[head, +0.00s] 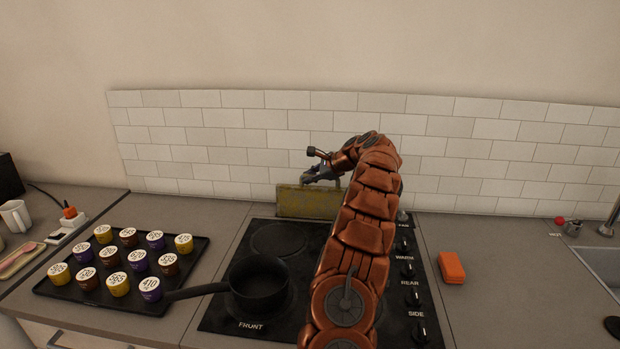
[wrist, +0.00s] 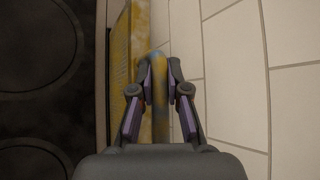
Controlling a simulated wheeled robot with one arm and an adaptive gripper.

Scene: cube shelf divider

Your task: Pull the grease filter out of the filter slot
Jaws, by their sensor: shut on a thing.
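The grease filter (head: 309,203) appears to be the worn yellow-green panel standing upright at the back of the cooktop, close to the tiled wall. My gripper (head: 320,174) is at its top edge, toward its right half. In the wrist view, the fingers of my gripper (wrist: 164,78) are shut on a thin part of the yellow filter (wrist: 140,35), which runs up the picture beside the tiles. The filter slot is not clearly seen. I cannot tell how deep the filter sits.
A dark pan (head: 259,286) stands on the black cooktop (head: 225,300), its handle pointing left. A black tray (head: 190,270) of labelled cups lies to the left. An orange block (head: 451,267) lies on the right counter. The tiled wall (head: 450,150) is close behind my gripper.

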